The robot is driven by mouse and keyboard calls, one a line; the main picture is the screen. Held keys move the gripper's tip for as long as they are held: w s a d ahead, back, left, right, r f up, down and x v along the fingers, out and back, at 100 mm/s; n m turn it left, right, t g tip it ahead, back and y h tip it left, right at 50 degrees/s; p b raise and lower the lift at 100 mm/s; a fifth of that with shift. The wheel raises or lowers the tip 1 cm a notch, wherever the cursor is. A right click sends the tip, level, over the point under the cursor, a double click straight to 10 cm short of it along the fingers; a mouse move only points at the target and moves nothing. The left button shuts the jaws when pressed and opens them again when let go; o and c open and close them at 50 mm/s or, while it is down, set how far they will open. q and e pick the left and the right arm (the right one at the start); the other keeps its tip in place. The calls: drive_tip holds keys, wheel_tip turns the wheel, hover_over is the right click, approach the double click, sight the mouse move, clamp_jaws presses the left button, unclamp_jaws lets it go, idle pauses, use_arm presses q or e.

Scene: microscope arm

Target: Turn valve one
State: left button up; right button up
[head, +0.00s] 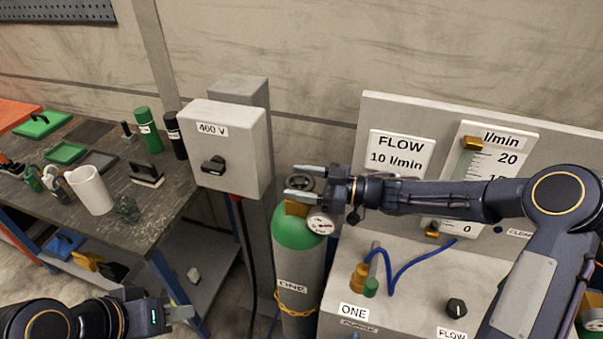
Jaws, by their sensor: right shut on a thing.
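A gas cylinder (300,270) labelled ONE, grey with a green shoulder, stands upright in the middle of the head view. Its dark round valve handwheel (300,183) sits on a brass valve body (296,208) at the top, with a white gauge (320,223) beside it. My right gripper (305,181) reaches in from the right, its two fingers on either side of the handwheel, shut on it. My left gripper (180,313) is low at the left, away from the cylinder; its finger gap is not clear.
A grey 400 V switch box (226,150) stands left of the cylinder. A flow panel (402,150) with a scale (490,160) and a FLOW knob (456,308) is at right. A workbench (165,200) holds a white cup (90,190) and bottles. A chain (297,310) crosses the cylinder.

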drive_tip(key=shift+r, duration=0.1)
drive_tip(key=o, duration=1)
drive_tip(key=shift+d, duration=0.4)
drive_tip(key=b+v, duration=0.2)
drive_tip(key=v, duration=0.5)
drive_tip(key=shift+s, duration=0.1)
